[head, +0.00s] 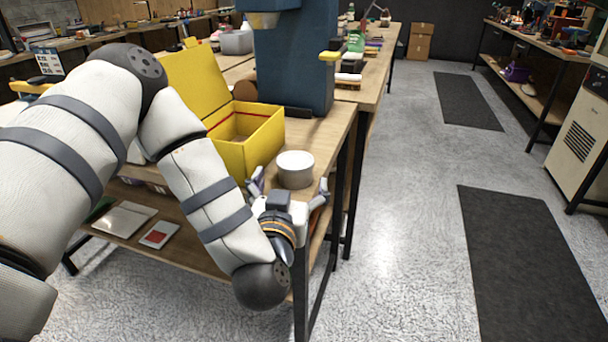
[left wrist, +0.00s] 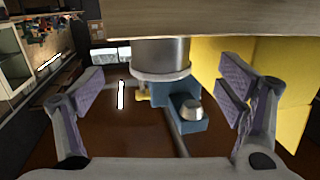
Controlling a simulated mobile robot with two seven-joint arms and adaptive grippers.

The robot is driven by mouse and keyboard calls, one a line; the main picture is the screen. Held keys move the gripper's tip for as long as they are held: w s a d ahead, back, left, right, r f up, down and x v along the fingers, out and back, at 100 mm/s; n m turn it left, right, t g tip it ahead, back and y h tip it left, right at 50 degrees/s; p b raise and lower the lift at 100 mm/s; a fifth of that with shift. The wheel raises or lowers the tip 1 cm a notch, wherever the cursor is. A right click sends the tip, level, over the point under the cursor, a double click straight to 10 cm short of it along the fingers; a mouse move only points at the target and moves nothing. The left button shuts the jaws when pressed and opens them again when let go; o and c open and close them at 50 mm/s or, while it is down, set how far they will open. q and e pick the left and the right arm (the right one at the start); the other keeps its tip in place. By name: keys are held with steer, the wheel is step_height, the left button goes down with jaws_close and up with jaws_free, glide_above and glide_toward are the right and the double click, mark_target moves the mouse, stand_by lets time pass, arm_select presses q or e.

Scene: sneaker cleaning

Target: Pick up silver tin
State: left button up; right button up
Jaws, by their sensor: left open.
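The silver tin (head: 295,169) is a short round can with a pale top. It stands upright near the front corner of the wooden workbench, right of an open yellow box. My left gripper (head: 290,188) is open at the near side of the tin, one finger toward its left and one toward its right. In the left wrist view the scene looks upside down; the tin (left wrist: 160,58) lies ahead between the spread fingers (left wrist: 162,92), with visible space on both sides. Nothing is held. My right gripper is out of view.
The yellow box (head: 245,150) stands close to the tin's left with its lid raised. A tall blue machine (head: 295,65) stands behind on the bench. The bench edge (head: 340,130) is close to the tin's right. Open floor (head: 400,220) lies to the right.

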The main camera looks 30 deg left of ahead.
mark_target(297, 155)
arm_select(q)
steer(key=x, duration=0.3)
steer(key=r+x, duration=0.1)
steer(key=x, duration=0.2)
steer(key=shift+w+a+r, duration=0.15)
steer(key=shift+w+r, duration=0.05)
steer(key=shift+w, duration=0.05)
steer(key=c, duration=1.4)
